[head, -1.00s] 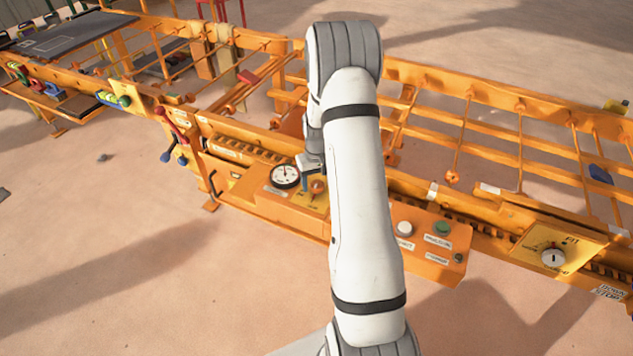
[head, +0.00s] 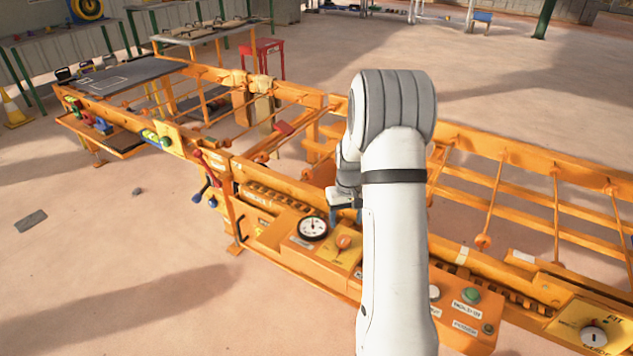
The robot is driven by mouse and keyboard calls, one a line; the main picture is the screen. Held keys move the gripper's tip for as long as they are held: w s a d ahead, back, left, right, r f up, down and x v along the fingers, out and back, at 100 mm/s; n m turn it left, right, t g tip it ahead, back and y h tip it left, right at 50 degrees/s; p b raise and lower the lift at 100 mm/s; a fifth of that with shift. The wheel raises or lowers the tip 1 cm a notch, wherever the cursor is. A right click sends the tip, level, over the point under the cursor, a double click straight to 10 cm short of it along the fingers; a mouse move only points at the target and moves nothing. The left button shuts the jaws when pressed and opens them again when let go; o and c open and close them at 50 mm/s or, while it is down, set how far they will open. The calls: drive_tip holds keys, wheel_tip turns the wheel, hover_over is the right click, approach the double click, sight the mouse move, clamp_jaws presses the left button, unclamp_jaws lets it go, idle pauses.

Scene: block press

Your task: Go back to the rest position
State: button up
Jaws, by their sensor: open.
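My gripper (head: 345,212) shows in part, left of my white arm, above the orange control panel of the press. Its blue-tipped fingers are open, with nothing seen between them. Just below it is an orange knob (head: 343,242) on a yellow plate; the gripper appears apart from it, though the gap is hard to judge. A round white gauge (head: 313,228) sits left of the knob. My forearm hides part of the panel and of the frame behind.
The long orange press frame (head: 500,190) runs across the view. Levers with red and blue knobs (head: 207,185) stand left of the gauge. A green button (head: 470,295) and a dial (head: 593,337) lie to the right. The floor in front (head: 120,270) is mostly clear.

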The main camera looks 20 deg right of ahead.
drive_tip(key=s+a+r+p, duration=0.1)
drive_tip(key=s+a+r, duration=0.2)
drive_tip(key=r, duration=0.3)
drive_tip(key=s+a+r+t+p, duration=0.1)
drive_tip(key=s+a+r, duration=0.3)
drive_tip(key=r, duration=0.1)
drive_tip(key=s+a+r+p, duration=0.1)
drive_tip(key=s+a+r, duration=0.2)
drive_tip(key=r, duration=0.3)
drive_tip(key=s+a+r+p, duration=0.1)
drive_tip(key=s+a+r, duration=0.1)
drive_tip(key=s, duration=0.3)
drive_tip(key=s+a+r+t, duration=0.1)
drive_tip(key=s+a+r, duration=0.1)
drive_tip(key=s, duration=0.3)
drive_tip(key=s+a+r+n+p, duration=0.1)
drive_tip(key=s+a+r, duration=0.1)
drive_tip(key=s, duration=0.4)
drive_tip(key=shift+a+r+t+p, duration=0.3)
drive_tip(key=shift+a+r+p, duration=0.1)
drive_tip(key=shift+r, duration=0.25)
drive_tip(key=shift+s, duration=0.1)
